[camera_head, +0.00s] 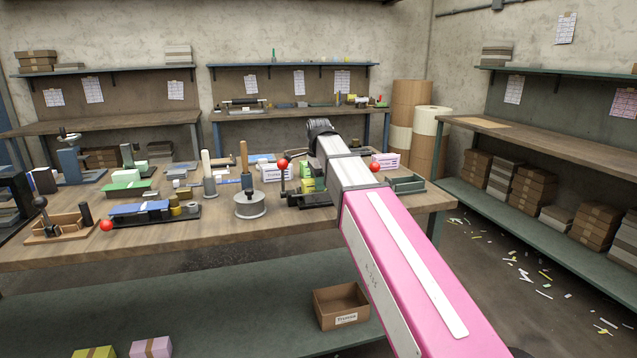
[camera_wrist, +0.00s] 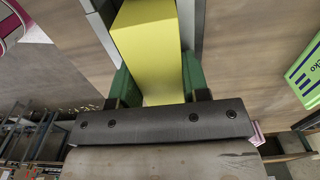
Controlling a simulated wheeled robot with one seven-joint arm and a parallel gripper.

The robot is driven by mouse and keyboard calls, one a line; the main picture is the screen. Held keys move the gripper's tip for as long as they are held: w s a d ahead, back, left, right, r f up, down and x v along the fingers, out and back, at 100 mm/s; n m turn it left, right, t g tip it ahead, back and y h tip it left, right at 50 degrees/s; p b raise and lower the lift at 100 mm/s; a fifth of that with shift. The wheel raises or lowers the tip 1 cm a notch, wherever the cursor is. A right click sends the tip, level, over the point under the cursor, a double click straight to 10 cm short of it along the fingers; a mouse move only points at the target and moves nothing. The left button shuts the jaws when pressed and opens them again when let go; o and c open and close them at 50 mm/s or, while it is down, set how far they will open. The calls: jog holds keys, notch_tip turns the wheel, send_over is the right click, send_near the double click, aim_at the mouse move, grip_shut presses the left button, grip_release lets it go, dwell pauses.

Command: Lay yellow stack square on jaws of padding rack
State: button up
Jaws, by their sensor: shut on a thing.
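In the wrist view my gripper (camera_wrist: 152,52) is shut on the yellow stack (camera_wrist: 150,35). The stack is a plain yellow block, with a green and grey finger on each side. In the head view my gripper is hidden behind my arm. A yellow and green piece (camera_head: 308,183) shows just left of my arm; I cannot tell if it is the held stack. I cannot pick out the padding rack or its jaws with certainty, nor whether the stack touches them.
The workbench (camera_head: 110,246) is crowded with tools, blocks and red-knobbed levers. A green tray (camera_head: 407,184) stands at its right end. In the wrist view a green labelled block (camera_wrist: 304,75) lies at right.

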jog(key=shift+f, duration=0.1)
jog(key=o, duration=0.9)
jog(key=shift+s, duration=0.1)
jog(key=shift+o, duration=0.4)
jog(key=shift+w, duration=0.2)
